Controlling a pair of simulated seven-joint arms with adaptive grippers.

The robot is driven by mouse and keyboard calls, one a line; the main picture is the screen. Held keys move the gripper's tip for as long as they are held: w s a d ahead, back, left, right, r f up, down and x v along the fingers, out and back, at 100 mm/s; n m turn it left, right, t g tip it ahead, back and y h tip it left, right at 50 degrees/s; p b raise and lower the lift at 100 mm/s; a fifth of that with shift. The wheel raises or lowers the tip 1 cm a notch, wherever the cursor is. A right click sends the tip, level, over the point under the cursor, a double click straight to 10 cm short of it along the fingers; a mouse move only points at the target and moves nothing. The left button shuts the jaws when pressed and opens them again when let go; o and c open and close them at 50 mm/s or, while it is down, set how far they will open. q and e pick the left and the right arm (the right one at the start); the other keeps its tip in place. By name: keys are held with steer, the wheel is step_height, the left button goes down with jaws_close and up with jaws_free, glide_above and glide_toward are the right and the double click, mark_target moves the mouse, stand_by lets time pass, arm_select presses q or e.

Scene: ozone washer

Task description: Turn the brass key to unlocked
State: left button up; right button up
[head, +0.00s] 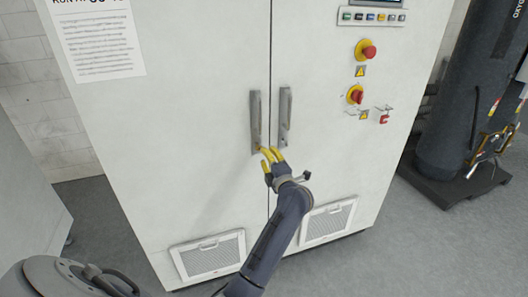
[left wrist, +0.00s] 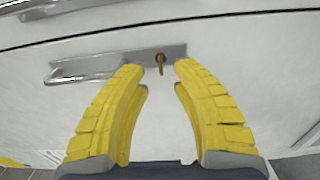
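The small brass key (left wrist: 161,64) sits in the lock at one end of a grey handle plate (left wrist: 125,62) in the left wrist view. In the head view this is the left door's handle (head: 255,115), with my gripper at its lower end. My left gripper (head: 270,155) has yellow fingers, spread apart. In the left wrist view the fingertips (left wrist: 156,67) stand on either side of the key with gaps, and I see no clear contact. The key is hard to make out in the head view. My right gripper is not in view.
The second door handle (head: 285,115) stands just right of the door seam. Red knobs (head: 366,50) and a red padlock-like item (head: 384,118) are on the right door. Vent grilles (head: 208,255) sit low. A dark cylinder (head: 465,90) stands at right.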

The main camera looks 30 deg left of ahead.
arm_select(q)
steer(key=shift+v, duration=2.85)
